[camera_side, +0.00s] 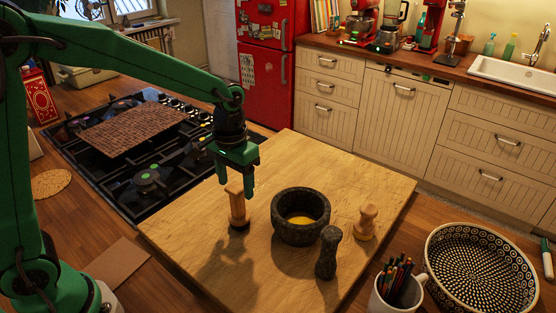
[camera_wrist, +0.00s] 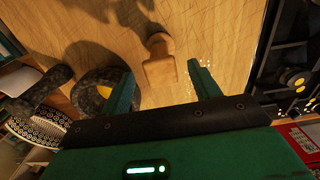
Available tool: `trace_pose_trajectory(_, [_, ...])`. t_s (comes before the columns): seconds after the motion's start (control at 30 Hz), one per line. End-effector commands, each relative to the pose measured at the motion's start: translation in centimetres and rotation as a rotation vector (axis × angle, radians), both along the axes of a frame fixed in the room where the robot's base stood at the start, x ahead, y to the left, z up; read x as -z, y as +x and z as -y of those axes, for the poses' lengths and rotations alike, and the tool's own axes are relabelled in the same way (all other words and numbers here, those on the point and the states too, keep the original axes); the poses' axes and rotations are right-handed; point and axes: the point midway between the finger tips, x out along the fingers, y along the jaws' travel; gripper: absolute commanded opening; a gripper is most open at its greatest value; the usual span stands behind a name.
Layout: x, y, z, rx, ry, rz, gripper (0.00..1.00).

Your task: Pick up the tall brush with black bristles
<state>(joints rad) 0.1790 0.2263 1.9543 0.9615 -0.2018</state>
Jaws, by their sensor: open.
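The tall wooden brush (camera_side: 238,208) stands upright on the wooden board, with a dark band of bristles at its foot. My gripper (camera_side: 237,182) is open just above it, fingers pointing down by the brush's top. In the wrist view the brush (camera_wrist: 159,68) shows between and beyond the two green fingers of my gripper (camera_wrist: 159,76), with a gap on each side. Its bristles are hidden there. I cannot tell whether the fingertips reach down past its top. A shorter wooden brush (camera_side: 365,221) with pale yellowish bristles stands at the right of the board.
A dark stone mortar (camera_side: 301,235) with something yellow inside stands right of the tall brush, and a stone pestle (camera_side: 327,253) stands in front of it. A pen mug (camera_side: 397,289) and patterned bowl (camera_side: 430,270) are at front right. A gas hob (camera_side: 150,180) lies left of the board (camera_side: 335,172).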

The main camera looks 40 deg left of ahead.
Motion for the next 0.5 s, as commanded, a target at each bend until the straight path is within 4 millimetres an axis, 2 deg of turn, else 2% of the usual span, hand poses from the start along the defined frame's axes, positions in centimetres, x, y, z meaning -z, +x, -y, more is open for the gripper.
trace_pose_trajectory(0.27, [0.6,0.0,0.0,0.0,0.0,-0.001,0.62])
trace_pose_trajectory(0.5, [3.1,0.0,-0.1,0.0,0.001,-0.003,0.62])
